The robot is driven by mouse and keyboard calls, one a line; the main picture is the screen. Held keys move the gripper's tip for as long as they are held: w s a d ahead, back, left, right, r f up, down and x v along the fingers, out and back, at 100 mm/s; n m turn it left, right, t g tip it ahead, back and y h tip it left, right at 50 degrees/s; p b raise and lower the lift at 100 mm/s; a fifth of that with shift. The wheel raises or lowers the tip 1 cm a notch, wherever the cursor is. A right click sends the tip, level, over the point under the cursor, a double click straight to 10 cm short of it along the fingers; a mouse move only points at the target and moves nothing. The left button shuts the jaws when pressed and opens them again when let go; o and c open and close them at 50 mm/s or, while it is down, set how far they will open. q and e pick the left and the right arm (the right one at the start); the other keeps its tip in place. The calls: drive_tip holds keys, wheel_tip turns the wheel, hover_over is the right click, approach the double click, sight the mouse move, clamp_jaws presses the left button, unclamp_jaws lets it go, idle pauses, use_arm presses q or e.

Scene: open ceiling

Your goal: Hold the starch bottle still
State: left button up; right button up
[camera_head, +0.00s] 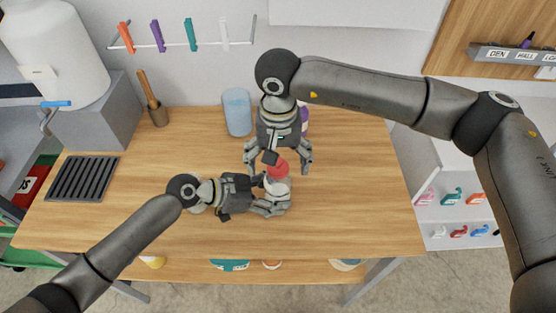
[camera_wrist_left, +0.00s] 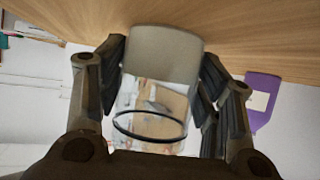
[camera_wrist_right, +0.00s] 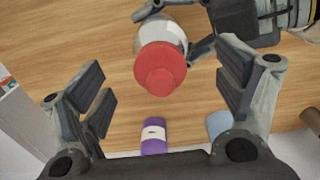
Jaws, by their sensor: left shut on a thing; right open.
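The starch bottle (camera_head: 277,187), pale with a red cap, stands upright on the wooden table. My left gripper (camera_head: 274,204) is shut around its lower body from the left side. The left wrist view shows the bottle (camera_wrist_left: 160,100) between the two fingers, with a dark ring across it. My right gripper (camera_head: 277,165) is open above the bottle, pointing down, its fingers apart on either side of the red cap. In the right wrist view the red cap (camera_wrist_right: 160,68) lies between and beyond the open fingers, apart from both. My left gripper's fingers partly hide the body.
A blue cup (camera_head: 237,110) and a purple bottle (camera_wrist_right: 154,138) stand behind the starch bottle. A utensil pot (camera_head: 157,115), a dark grille (camera_head: 80,178) and a large white tank (camera_head: 55,60) are at the left. The table's front and right areas (camera_head: 360,200) are clear.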

drive_tip(key=shift+r, duration=2.95)
use_arm(q)
drive_tip(key=o, duration=0.8)
drive_tip(key=shift+o, duration=0.2)
drive_tip(key=v, duration=1.2)
drive_tip(key=shift+f, duration=0.1)
